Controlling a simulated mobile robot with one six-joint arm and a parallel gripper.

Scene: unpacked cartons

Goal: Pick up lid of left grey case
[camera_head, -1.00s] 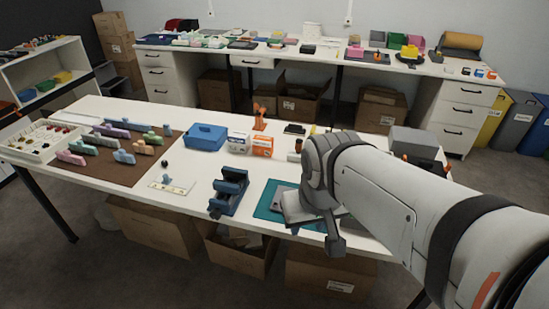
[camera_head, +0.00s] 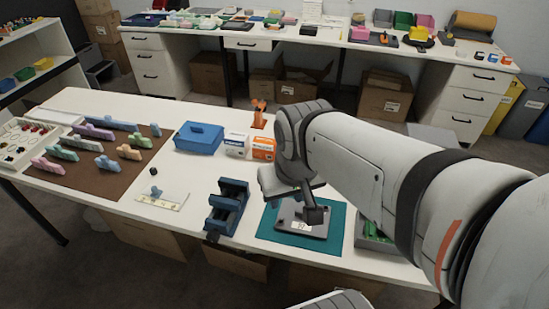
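A grey case (camera_head: 371,243) with green contents stands at the table's right front, partly hidden behind my arm; I cannot tell whether it is the left grey case. A grey flat-topped piece (camera_head: 432,134) shows behind my arm at the back right, mostly hidden; I cannot tell whether it is a lid. My gripper (camera_head: 312,213) is over the teal mat (camera_head: 333,245), at a flat grey piece with a white label (camera_head: 302,227). Its fingers are largely hidden, so I cannot tell whether it is open or touching that piece.
A blue vise-like device (camera_head: 228,205) stands left of the mat. Behind are a blue box (camera_head: 199,138), small white-blue and orange cartons (camera_head: 262,148) and an orange figure (camera_head: 258,112). A brown mat (camera_head: 85,175) with coloured pieces lies left. Open cartons stand under the tables.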

